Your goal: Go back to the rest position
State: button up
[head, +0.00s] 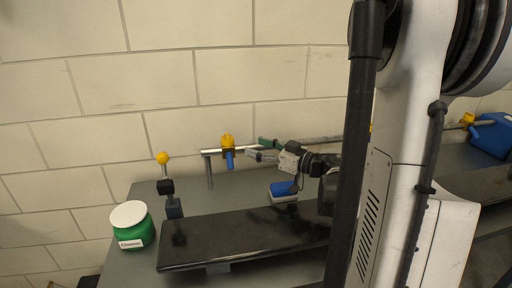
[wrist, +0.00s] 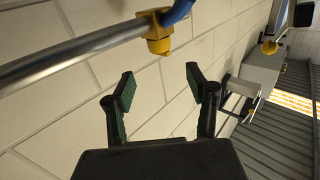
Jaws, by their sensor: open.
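My gripper (head: 262,149) is open and empty in the head view, raised above the bench and just right of a yellow clamp with a blue hook (head: 229,158). In the wrist view my gripper (wrist: 160,89) has its two green-padded fingers spread with only wall between them. The yellow clamp (wrist: 154,30) shows there on the metal rail (wrist: 70,57), beyond the fingertips and apart from them. The blue hook is partly cut off at the top edge.
A green jar with a white lid (head: 132,228) and a yellow-knobbed lever (head: 163,160) stand at the left. A glossy black panel (head: 245,238) lies in front. A blue-and-white block (head: 283,191) sits below my gripper. A blue container (head: 492,136) is far right.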

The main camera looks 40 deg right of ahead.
dwell(0.3)
jog(key=w+a+r+m+t+h, duration=0.1)
jog(key=a+r+m+t+h, duration=0.15)
jog(key=r+m+h, duration=0.8)
jog(key=s+a+f+n+g+y, duration=0.2)
jog(key=s+a+f+g, duration=0.4)
jog(key=s+a, duration=0.4)
jog(key=s+a+f+n+g+y, duration=0.2)
jog(key=s+a+f+n+g, duration=0.2)
jog(key=s+a, duration=0.6)
notch_tip(320, 180, down, 4)
jog(key=shift+s+a+r+g, duration=0.25)
jog(key=shift+a+g, duration=0.45)
jog(key=shift+g, duration=0.45)
